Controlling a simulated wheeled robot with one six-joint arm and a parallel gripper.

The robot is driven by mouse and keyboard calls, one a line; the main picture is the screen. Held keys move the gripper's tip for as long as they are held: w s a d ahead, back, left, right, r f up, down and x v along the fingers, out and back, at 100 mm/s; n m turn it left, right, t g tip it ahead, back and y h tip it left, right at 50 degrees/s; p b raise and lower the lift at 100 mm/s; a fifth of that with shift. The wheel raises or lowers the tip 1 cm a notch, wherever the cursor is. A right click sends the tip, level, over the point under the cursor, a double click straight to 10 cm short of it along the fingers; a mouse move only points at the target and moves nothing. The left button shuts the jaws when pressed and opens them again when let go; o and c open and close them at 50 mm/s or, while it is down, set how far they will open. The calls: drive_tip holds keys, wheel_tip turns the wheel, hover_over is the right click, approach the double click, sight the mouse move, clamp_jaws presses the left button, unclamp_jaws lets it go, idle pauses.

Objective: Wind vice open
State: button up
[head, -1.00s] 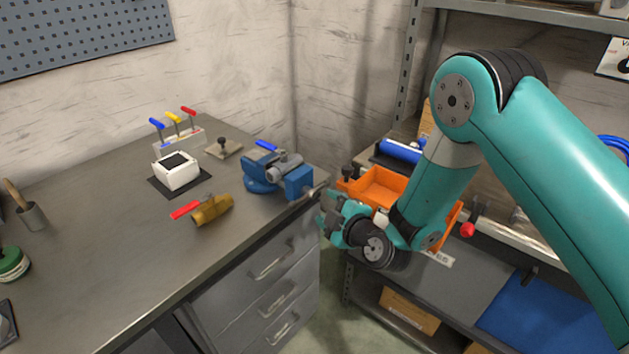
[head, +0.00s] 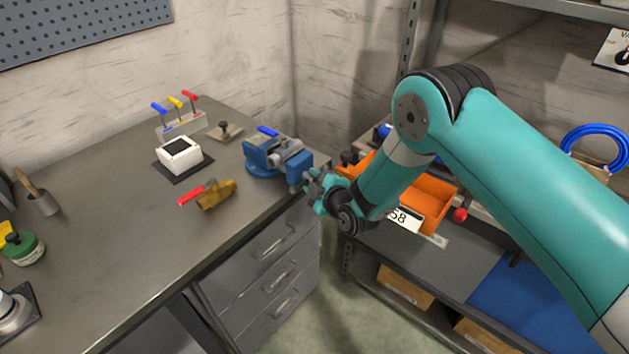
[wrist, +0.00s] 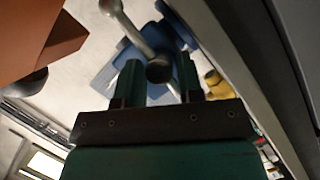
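The blue vice (head: 262,162) stands at the right end of the workbench, with a grey screw and jaw part and a blue piece on top. It also shows in the wrist view (wrist: 133,67), partly hidden behind its handle. My gripper (head: 313,184) is at the front end of the vice, beside the bench edge. In the wrist view, its two green fingers (wrist: 158,80) are apart. The vice's grey handle bar (wrist: 137,35) runs from upper left down to a dark end knob, which appears between the fingers. I cannot tell whether either finger touches it.
A brass valve with a red lever (head: 215,194), a white box (head: 178,157) and a rack of coloured-handled tools (head: 180,126) are on the bench (head: 130,235). An orange bin (head: 428,205) on the shelf is close to the right of my gripper. The bench's front is mostly clear.

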clamp_jaws()
drive_tip(key=shift+b, duration=0.35)
drive_tip(key=m+g+b, duration=0.1)
drive_tip(key=m+b, duration=0.1)
drive_tip(key=m+g+y+b, duration=0.1)
drive_tip(key=m+b, duration=0.1)
drive_tip(key=b, duration=0.1)
drive_tip(key=shift+w+d+g, duration=0.1)
drive_tip(key=shift+w+g, duration=0.05)
drive_tip(key=shift+g, duration=0.15)
drive_tip(key=m+b, duration=0.1)
drive_tip(key=m+g+b, duration=0.1)
drive_tip(key=b, duration=0.1)
drive_tip(key=shift+w+r+m+y, duration=0.1)
drive_tip(key=shift+r+m+y, duration=0.1)
drive_tip(key=shift+m+y, duration=0.15)
drive_tip(key=shift+r+m+g+y+b, duration=0.15)
drive_tip(key=shift+m+g+y+b, duration=0.2)
drive_tip(key=shift+m+g+b, duration=0.15)
